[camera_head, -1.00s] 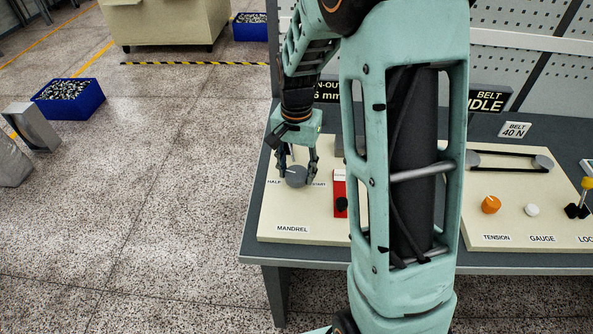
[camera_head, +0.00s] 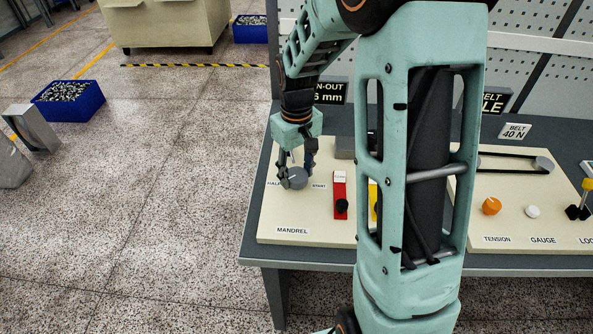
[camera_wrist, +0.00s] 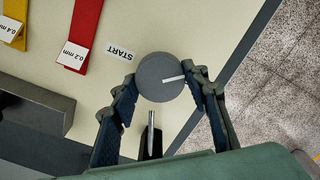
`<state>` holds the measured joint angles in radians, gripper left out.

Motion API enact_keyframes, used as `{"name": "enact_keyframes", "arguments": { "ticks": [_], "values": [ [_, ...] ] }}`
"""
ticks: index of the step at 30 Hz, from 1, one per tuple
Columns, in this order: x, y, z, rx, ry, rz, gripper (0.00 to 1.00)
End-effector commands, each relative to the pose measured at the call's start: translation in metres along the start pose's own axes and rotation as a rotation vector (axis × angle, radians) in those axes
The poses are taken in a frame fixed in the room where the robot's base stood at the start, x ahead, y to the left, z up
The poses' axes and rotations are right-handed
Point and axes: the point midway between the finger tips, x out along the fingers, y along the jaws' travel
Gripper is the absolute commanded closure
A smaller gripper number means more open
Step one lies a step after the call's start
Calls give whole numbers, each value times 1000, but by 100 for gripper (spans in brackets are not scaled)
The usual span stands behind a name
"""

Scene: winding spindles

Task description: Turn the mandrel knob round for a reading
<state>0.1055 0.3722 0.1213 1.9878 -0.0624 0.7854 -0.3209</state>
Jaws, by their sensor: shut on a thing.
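The mandrel knob (camera_head: 297,179) is a grey disc on the cream panel above the MANDREL label (camera_head: 292,230). In the wrist view the knob (camera_wrist: 160,82) shows a white pointer line running from its middle toward my right-hand finger, away from the START label (camera_wrist: 120,52). My gripper (camera_head: 295,174) is shut on the knob from above, one finger on each side; the wrist view shows both fingertips of the gripper (camera_wrist: 166,82) against its rim. The HALF label (camera_head: 273,184) lies left of the knob in the head view; I cannot see it in the wrist view.
A red strip (camera_head: 340,190) marked 0.2 mm lies right of the knob, with a yellow strip (camera_wrist: 20,15) beyond. A thin metal pin (camera_wrist: 151,128) stands close to the knob. A grey block (camera_wrist: 38,100) is nearby. My arm hides the panel's middle.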

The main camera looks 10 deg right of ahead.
Motion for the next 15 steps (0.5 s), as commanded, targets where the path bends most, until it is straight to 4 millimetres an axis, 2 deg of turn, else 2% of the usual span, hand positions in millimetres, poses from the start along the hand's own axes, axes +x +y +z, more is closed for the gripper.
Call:
{"name": "enact_keyframes", "arguments": {
  "ticks": [15],
  "values": [
    [-2, 0, 0, -488, 1, 0, 82]
  ]
}}
